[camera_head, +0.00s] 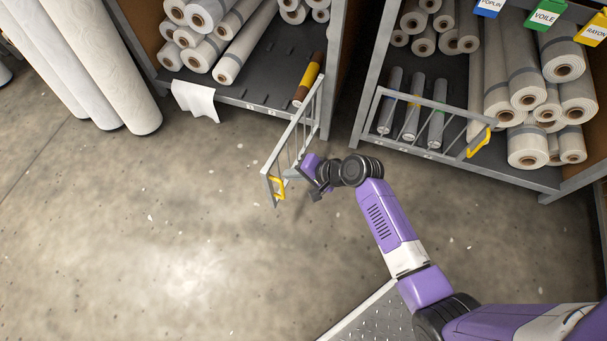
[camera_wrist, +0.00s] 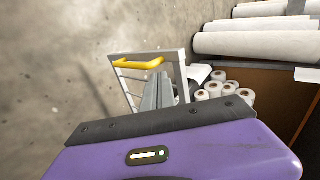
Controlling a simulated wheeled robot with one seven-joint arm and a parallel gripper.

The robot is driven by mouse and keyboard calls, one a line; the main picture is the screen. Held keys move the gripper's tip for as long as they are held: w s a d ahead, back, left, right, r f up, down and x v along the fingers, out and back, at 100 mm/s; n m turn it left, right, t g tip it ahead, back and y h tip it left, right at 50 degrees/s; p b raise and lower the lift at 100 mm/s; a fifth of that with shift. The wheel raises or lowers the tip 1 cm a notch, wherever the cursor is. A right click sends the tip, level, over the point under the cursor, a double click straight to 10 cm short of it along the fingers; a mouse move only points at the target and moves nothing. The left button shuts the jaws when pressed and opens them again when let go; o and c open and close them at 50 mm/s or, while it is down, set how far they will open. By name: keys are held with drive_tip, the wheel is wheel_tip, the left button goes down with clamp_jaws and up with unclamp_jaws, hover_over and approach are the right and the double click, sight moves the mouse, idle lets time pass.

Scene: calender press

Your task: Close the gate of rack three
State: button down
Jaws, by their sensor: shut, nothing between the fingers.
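A grey barred gate (camera_head: 302,128) stands swung out from the right post of the left rack (camera_head: 240,103), with a yellow handle (camera_head: 278,188) at its free end. My gripper (camera_head: 308,180) is shut and empty, close to the right side of this gate near the handle; I cannot tell whether it touches. In the wrist view, my shut fingers (camera_wrist: 158,92) point at the gate (camera_wrist: 180,62), below its yellow handle (camera_wrist: 140,64). A second gate (camera_head: 440,108) lies across the front of the right rack (camera_head: 480,172). No rack number is readable.
Rolls (camera_head: 205,15) fill the left rack, with a brown and yellow roll (camera_head: 308,80) near the gate's hinge side. A white cloth (camera_head: 195,98) hangs over that rack's edge. Tall white rolls (camera_head: 105,60) stand at left. The floor (camera_head: 150,220) in front is clear.

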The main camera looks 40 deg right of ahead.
sight(270, 170)
drive_tip(key=shift+w+a+f, duration=0.1)
drive_tip(key=shift+w+a, duration=0.25)
drive_tip(key=shift+w, duration=0.3)
drive_tip(key=shift+w+a+f, duration=0.1)
drive_tip(key=shift+w+a, duration=0.3)
drive_tip(key=shift+w, duration=0.2)
drive_tip(key=shift+w+a, duration=0.35)
drive_tip(key=shift+w, duration=0.3)
